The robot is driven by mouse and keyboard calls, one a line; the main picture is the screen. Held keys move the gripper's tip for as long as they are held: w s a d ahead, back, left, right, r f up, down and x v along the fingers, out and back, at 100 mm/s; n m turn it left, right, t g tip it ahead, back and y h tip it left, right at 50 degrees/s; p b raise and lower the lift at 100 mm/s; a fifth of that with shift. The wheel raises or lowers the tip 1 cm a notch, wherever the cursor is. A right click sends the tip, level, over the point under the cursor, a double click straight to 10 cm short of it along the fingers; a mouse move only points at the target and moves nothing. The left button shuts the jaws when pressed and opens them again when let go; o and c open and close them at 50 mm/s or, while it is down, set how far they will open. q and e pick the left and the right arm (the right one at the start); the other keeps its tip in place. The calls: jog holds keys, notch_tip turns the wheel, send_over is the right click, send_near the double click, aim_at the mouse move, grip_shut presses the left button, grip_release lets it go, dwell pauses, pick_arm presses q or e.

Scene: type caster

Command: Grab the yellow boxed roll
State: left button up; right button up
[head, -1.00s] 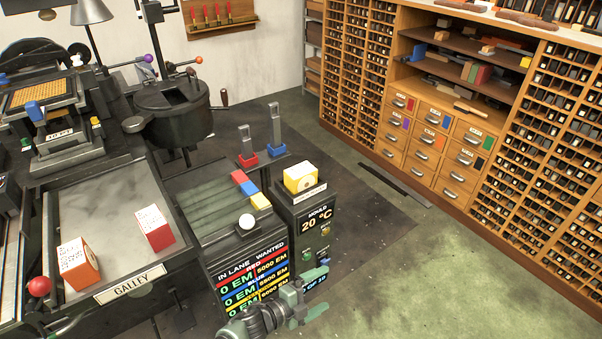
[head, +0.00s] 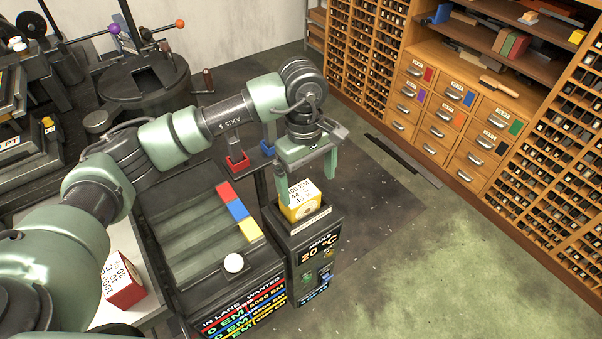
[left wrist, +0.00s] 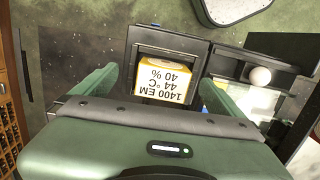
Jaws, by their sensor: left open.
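The yellow boxed roll (head: 300,208) sits in the top slot of the dark mould unit (head: 310,222). Its sides are yellow and its white top reads "1400 EM, 44 °C, 40 %" in the left wrist view (left wrist: 163,82). My left gripper (head: 308,188) is open and points down right over the box, one finger to each side. My right gripper is not in view.
Left of the mould unit is a lane rack with red, blue and yellow blocks (head: 238,210) and a white ball (head: 233,263). A red box (head: 124,280) lies on the galley.

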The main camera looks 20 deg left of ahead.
aim_at(300, 193)
pick_arm(q)
jog(key=shift+w+a+r+y, duration=0.3)
jog(key=shift+a+r, duration=0.1)
jog(key=shift+a, duration=0.2)
jog(key=shift+s+a+f+t+p, duration=0.15)
jog(key=shift+f+p, duration=0.1)
jog(key=shift+f, duration=0.25)
jog(key=shift+s+d+f+t+p, duration=0.15)
jog(key=shift+f+p, duration=0.1)
jog(key=shift+f, duration=0.25)
jog(key=f, duration=0.1)
jog(key=f+p, duration=0.1)
jog(key=f, duration=0.1)
jog(key=f+p, duration=0.1)
jog(key=shift+w+a+f, duration=0.2)
jog(key=shift+a+f, duration=0.1)
jog(key=shift+a, duration=0.05)
jog(key=shift+f, duration=0.3)
jog(key=c, duration=1.6)
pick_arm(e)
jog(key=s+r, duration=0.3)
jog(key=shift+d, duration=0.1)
pick_arm(q)
jog(key=shift+w+r, duration=0.1)
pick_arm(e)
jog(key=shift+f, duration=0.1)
